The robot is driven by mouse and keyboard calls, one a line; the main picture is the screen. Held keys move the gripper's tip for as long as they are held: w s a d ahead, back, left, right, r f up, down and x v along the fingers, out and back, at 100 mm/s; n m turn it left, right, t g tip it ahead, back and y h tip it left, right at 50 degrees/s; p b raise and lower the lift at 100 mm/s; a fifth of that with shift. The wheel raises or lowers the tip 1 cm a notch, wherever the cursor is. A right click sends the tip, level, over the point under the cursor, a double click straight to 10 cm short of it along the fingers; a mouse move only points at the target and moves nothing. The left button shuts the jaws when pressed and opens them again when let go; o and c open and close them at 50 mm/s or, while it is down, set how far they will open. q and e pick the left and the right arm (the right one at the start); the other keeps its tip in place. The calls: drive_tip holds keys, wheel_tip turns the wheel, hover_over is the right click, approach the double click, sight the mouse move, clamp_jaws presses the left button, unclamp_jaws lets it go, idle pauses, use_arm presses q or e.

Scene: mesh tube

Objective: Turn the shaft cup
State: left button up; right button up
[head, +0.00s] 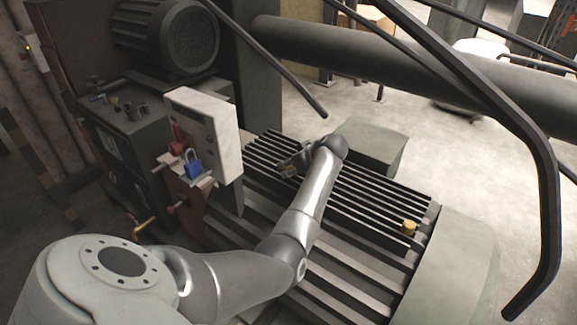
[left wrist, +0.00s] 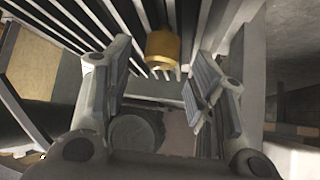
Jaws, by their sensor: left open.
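A small brass-yellow cup (head: 409,227) stands upright on the slatted grey machine top in the head view, right of my left arm. In the left wrist view a brass cylinder (left wrist: 163,48) shows among the slats, beyond and between my open fingers and apart from them. I cannot tell whether it is the same cup. My left gripper (head: 291,164) is over the slats near the white panel box; its two fingers (left wrist: 153,75) are spread and empty in the left wrist view. My right gripper is not in view.
A white panel box (head: 207,130) with red and blue padlocks (head: 193,167) stands left of my left gripper. A large motor (head: 172,35) is behind it. A thick grey pipe (head: 350,50) and dark bent bars (head: 545,200) cross above and to the right.

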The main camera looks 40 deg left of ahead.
sight(288, 167)
use_arm(q)
drive_tip(key=shift+x, duration=1.6)
drive_tip(key=c, duration=1)
drive_tip(key=shift+r+m+t+p, duration=0.2)
drive_tip(key=shift+m+t+p, duration=0.25)
drive_tip(key=shift+p, duration=0.3)
drive_tip(key=m+t+h+p, duration=0.1)
drive_tip(key=m+t+p, duration=0.1)
drive_tip(key=p, duration=0.1)
drive_tip(key=m+t+h+p, duration=0.1)
drive_tip(key=m+p, duration=0.2)
drive_tip(key=p, duration=0.1)
drive_tip(key=shift+r+m+t, duration=0.1)
drive_tip(key=shift+m+t, duration=0.25)
drive_tip(key=m+t+h+p, duration=0.1)
drive_tip(key=m+p, duration=0.1)
drive_tip(key=shift+m+h, duration=0.3)
drive_tip(key=shift+f+m+t+h, duration=0.2)
drive_tip(key=shift+m+t+h, duration=0.25)
drive_tip(key=shift+m, duration=0.25)
drive_tip(key=shift+m+h, duration=0.3)
drive_tip(key=shift+h, duration=0.05)
drive_tip(key=shift+f+m+t+h+b, duration=0.1)
drive_tip(key=shift+m+t+h+b, duration=0.25)
drive_tip(key=shift+m+h+b, duration=0.8)
